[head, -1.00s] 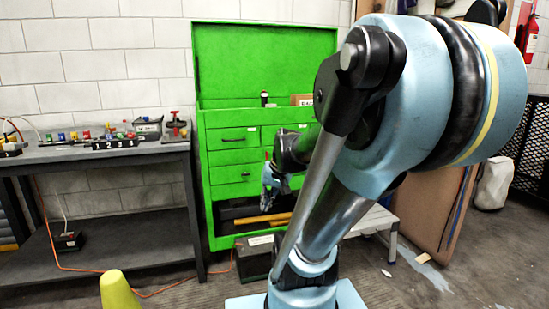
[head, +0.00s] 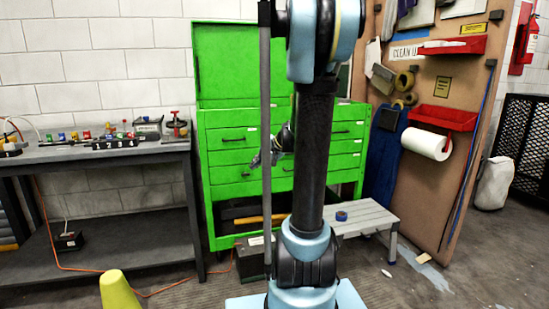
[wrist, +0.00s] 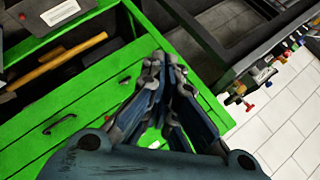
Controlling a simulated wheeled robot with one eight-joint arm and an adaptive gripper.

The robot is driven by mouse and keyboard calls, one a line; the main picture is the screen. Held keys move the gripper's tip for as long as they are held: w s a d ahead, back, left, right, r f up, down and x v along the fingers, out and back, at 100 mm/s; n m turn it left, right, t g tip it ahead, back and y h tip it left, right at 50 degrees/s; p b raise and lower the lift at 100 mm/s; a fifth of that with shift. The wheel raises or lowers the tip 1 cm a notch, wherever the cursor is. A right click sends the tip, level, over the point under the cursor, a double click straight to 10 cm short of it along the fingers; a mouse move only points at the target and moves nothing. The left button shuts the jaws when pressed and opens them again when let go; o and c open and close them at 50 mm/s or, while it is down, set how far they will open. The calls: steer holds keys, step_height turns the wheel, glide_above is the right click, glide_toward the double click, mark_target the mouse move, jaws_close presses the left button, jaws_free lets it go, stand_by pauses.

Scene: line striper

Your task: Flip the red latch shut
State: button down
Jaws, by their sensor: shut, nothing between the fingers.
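A small device with a red handle (head: 176,122) stands at the right end of the grey workbench. It may be the red latch; it is too small to tell whether it is open or shut. A small red part (wrist: 248,107) also shows at the bench end in the wrist view. My gripper (head: 256,160) is in front of the green cabinet's drawers, to the right of the bench and apart from the device. In the wrist view my gripper (wrist: 168,58) has its fingers together with nothing between them.
The green cabinet (head: 225,150) has its lid raised. The workbench (head: 70,154) carries several small coloured parts. A grey step stool (head: 365,218), a yellow cone (head: 118,292) and an orange cord on the floor stand nearby. A pegboard (head: 460,100) leans at the right.

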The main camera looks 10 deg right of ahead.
steer(key=w+d+m+t+y, duration=0.15)
steer(key=w+d, duration=0.25)
steer(key=w, duration=0.8)
steer(key=w+d+f+m+t+h, duration=0.1)
steer(key=w+d+f+m+t, duration=0.3)
steer(key=w+d, duration=0.4)
steer(key=w+d+f+m+t+h, duration=0.1)
steer(key=w+d+f+m+t, duration=0.3)
steer(key=w+d, duration=0.5)
steer(key=d+f, duration=0.2)
steer(key=shift+w+d, duration=0.15)
steer(key=shift+d, duration=0.15)
steer(key=shift+w+a, duration=0.1)
steer(key=shift+w, duration=0.05)
steer(key=w+a, duration=0.7)
steer(key=w, duration=0.1)
steer(key=shift+w, duration=0.4)
